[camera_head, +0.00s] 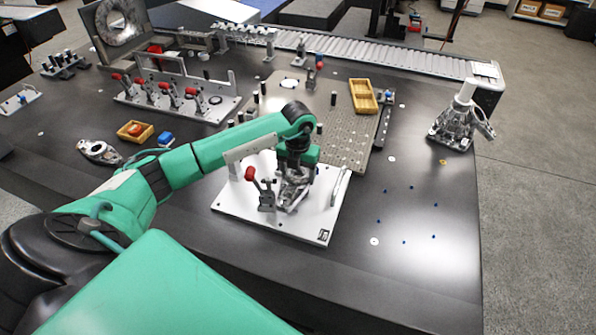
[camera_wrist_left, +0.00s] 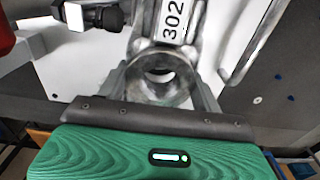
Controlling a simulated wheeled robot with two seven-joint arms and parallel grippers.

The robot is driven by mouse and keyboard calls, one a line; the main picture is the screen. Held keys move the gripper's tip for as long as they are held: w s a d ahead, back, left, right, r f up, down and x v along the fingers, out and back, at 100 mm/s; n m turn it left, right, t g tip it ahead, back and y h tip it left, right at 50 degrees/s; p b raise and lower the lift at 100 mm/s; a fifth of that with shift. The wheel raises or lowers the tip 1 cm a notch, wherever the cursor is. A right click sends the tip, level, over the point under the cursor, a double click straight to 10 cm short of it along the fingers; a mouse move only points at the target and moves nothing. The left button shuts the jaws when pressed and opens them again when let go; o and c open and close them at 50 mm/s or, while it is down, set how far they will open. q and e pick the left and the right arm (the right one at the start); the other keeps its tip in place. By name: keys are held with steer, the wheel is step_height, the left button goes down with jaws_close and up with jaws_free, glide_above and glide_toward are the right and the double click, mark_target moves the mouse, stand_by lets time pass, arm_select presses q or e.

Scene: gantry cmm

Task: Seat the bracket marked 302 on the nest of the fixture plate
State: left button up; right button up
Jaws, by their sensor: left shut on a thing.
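The bracket marked 302 is a grey metal part with a round bored end; its label and bore (camera_wrist_left: 160,75) show in the left wrist view. In the head view the bracket (camera_head: 293,190) is over the white fixture plate (camera_head: 318,222), partly hidden by my left arm. My left gripper (camera_head: 296,172) is shut on the bracket's round end, with a finger on each side in the left wrist view. A toggle clamp with a red handle (camera_head: 258,178) stands on the plate just left of the bracket. The nest is hidden, and I cannot tell whether the bracket touches it. My right gripper is not in view.
A perforated plate (camera_head: 340,135) with black posts lies behind the fixture. A yellow tray (camera_head: 363,96) sits on it. Another metal casting (camera_head: 455,125) stands at the right, and one (camera_head: 100,152) lies at the left. Small blue pieces (camera_head: 411,187) dot the otherwise open right side of the table.

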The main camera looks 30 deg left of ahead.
arm_select(q)
steer(key=shift+f+b, duration=0.35)
steer(key=shift+f, duration=0.35)
steer(key=shift+r, duration=0.1)
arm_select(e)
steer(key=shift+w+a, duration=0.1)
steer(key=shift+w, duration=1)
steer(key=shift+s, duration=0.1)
